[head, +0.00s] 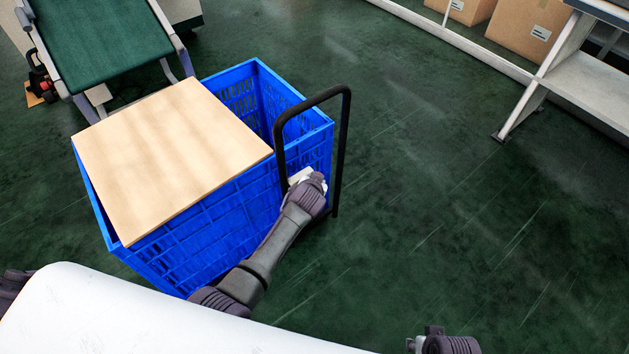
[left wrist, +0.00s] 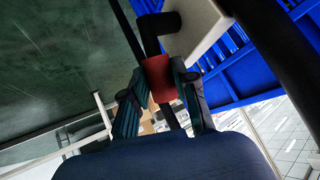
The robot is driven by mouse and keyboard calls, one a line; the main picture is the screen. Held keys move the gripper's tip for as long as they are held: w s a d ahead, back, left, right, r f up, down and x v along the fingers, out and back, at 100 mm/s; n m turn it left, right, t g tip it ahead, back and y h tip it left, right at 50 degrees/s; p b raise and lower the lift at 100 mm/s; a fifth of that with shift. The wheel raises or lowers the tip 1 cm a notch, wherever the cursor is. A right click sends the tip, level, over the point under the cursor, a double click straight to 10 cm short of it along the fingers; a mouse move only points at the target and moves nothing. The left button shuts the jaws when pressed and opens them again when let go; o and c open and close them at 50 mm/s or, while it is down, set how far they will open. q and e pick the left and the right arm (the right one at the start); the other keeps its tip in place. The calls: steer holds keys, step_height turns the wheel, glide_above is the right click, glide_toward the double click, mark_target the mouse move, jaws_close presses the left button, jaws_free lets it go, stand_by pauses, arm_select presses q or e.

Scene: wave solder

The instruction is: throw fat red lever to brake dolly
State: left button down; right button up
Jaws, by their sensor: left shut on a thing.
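The dolly shows as a black push handle (head: 347,110) rising at the right end of a blue crate (head: 215,215). In the left wrist view, a fat red lever (left wrist: 158,78) sits between the two fingers of my left gripper (left wrist: 160,95). The fingers are shut on it from both sides. A dark bar (left wrist: 152,38) and a pale block (left wrist: 197,28) are just beyond the lever. In the head view, my left gripper (head: 312,182) is low beside the handle, and the lever is hidden there.
A tan board (head: 170,155) lies over most of the crate's top. A green-topped conveyor (head: 105,40) stands behind it at the upper left. A rack (head: 590,85) and cardboard boxes (head: 528,28) are at the upper right. The green floor right of the dolly is clear.

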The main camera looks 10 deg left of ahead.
arm_select(q)
steer(key=c, duration=1.2)
jaws_free()
steer(key=shift+s+r, duration=0.1)
steer(key=v, duration=1.1)
steer(key=shift+s+r, duration=0.25)
